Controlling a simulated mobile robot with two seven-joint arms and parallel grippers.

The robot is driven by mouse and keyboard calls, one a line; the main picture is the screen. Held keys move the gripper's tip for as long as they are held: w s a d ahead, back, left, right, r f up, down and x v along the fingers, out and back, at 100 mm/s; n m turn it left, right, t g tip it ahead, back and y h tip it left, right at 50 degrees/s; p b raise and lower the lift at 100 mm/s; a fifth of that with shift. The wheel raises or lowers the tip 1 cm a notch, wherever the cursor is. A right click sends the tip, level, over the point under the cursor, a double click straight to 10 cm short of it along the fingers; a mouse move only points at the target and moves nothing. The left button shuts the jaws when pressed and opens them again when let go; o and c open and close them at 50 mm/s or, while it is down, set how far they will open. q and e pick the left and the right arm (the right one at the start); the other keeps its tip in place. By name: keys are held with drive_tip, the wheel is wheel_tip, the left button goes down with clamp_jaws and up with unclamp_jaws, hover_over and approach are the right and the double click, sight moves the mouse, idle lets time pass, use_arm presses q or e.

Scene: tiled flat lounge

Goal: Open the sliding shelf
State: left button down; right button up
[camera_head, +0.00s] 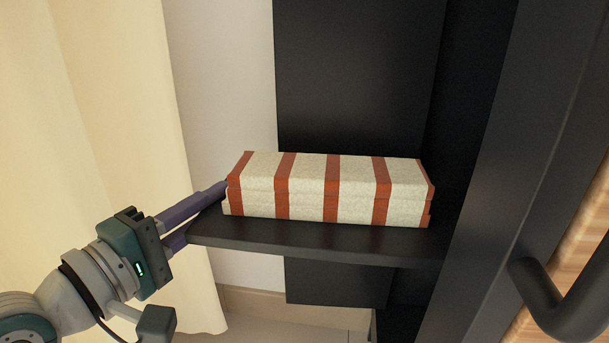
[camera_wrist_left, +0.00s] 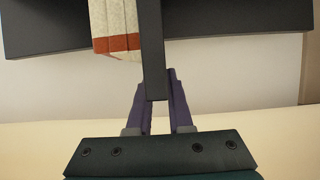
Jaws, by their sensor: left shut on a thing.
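The sliding shelf (camera_head: 310,243) is a thin dark board that sticks out to the left from a black unit. My left gripper (camera_head: 204,212) comes in from the left and is shut on the shelf's left end. One purple finger is above the board and the other below it. In the left wrist view the shelf (camera_wrist_left: 152,45) shows edge-on as a dark bar between the fingers of the gripper (camera_wrist_left: 156,90). My right gripper is not in view.
A stack of folded cream towels with rust-red stripes (camera_head: 330,190) lies on the shelf, close to the upper finger. A dark curved handle (camera_head: 545,300) is at the lower right. A cream curtain (camera_head: 90,110) hangs at the left. Below the shelf's left end is open space.

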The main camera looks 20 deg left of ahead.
use_arm(q)
drive_tip(key=shift+a, duration=0.15)
drive_tip(key=c, duration=1.2)
unclamp_jaws()
drive_tip(key=shift+f, duration=0.1)
drive_tip(key=o, duration=0.4)
drive_tip(key=shift+a, duration=0.15)
drive_tip(key=shift+s+d, duration=0.15)
drive_tip(key=shift+d, duration=0.05)
drive_tip(key=s+p, duration=0.1)
drive_tip(key=s, duration=0.2)
drive_tip(key=s+a+p, duration=0.1)
drive_tip(key=s, duration=0.2)
drive_tip(key=s+p, duration=0.2)
drive_tip(key=s, duration=0.1)
drive_tip(key=shift+s+a, duration=0.3)
drive_tip(key=shift+a, duration=0.05)
